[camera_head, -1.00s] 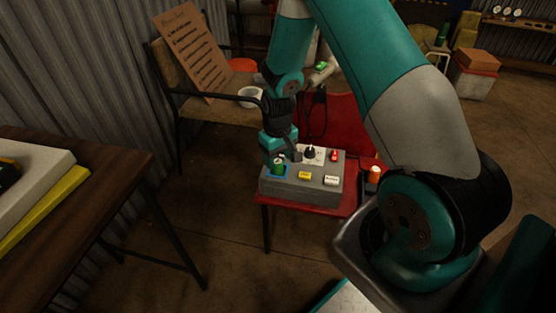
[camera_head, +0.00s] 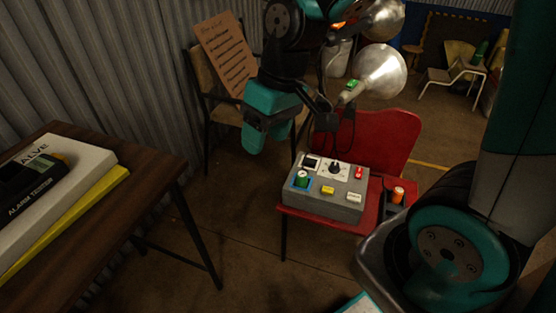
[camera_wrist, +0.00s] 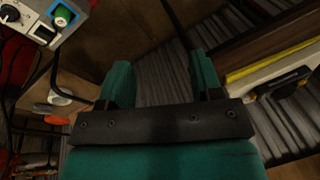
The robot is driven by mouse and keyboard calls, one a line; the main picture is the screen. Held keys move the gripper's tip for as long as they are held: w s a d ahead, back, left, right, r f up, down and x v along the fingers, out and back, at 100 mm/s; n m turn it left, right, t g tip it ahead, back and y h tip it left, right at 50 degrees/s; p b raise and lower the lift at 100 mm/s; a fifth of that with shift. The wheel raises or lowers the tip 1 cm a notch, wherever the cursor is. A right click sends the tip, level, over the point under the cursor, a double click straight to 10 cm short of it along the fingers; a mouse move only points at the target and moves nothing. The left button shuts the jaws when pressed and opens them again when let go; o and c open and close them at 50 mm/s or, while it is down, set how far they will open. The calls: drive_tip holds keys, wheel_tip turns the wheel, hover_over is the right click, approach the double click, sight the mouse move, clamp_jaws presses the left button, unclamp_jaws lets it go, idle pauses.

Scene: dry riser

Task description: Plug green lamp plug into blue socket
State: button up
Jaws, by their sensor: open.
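The green plug (camera_head: 302,178) stands in the blue-framed socket (camera_head: 293,184) at the front left of a grey socket box (camera_head: 325,207). It also shows at the top left of the wrist view (camera_wrist: 63,14), with the blue frame around its base. How deep it sits I cannot tell. My gripper (camera_head: 262,142) is open and empty, up and left of the box, clear of the plug. Its two fingers (camera_wrist: 160,78) stand apart in the wrist view. A silver lamp (camera_head: 380,72) with a green tag (camera_head: 352,86) is behind the box.
The box stands on a red chair (camera_head: 370,140) and also carries a black plug (camera_head: 335,168), a red part (camera_head: 358,172), and yellow and white parts. An orange-topped item (camera_head: 398,195) is at its right. A wooden table (camera_head: 140,165) stands at the left.

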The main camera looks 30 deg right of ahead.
drive_tip(key=s+a+r+n, duration=0.1)
drive_tip(key=s+a+r, duration=0.1)
drive_tip(key=s, duration=0.4)
drive_tip(key=s+a+r+n+y, duration=0.1)
drive_tip(key=s+a+r+n, duration=0.1)
drive_tip(key=s, duration=0.4)
drive_tip(key=shift+a+r+g, duration=0.3)
drive_tip(key=shift+a+r, duration=0.35)
drive_tip(key=shift+a, duration=0.15)
wheel_tip(320, 180, up, 24)
drive_tip(key=p, duration=2.4)
drive_tip(key=shift+c, duration=0.3)
